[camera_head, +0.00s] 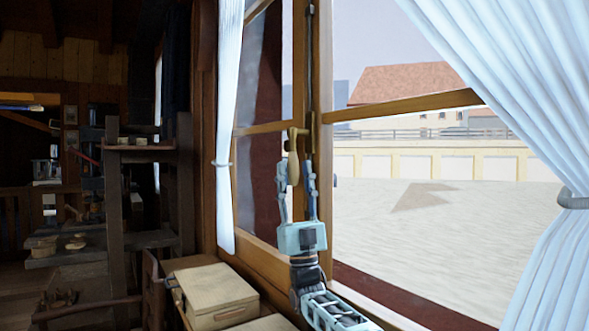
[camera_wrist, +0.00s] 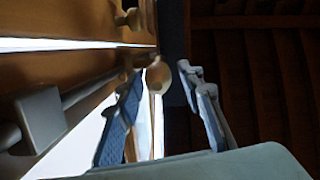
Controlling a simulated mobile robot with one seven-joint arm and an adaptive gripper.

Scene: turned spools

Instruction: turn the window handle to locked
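The window handle (camera_head: 293,167) is a tan, rounded grip on the wooden window post (camera_head: 312,55). It hangs downward from its pivot in the head view. My gripper (camera_head: 296,170) comes from below, its two pale blue fingers apart on either side of the handle. In the wrist view, the rounded end of the handle (camera_wrist: 158,76) shows between the fingertips of my gripper (camera_wrist: 162,78), with gaps visible on both sides. The gripper looks open, and I see no clear contact.
A white curtain (camera_head: 227,120) hangs left of the post, and another tied curtain (camera_head: 550,130) hangs at right. Wooden boxes (camera_head: 212,292) stand below the window at left. A dark shelf stand (camera_head: 115,190) is further left. A metal rod (camera_head: 309,70) runs up the post above the handle.

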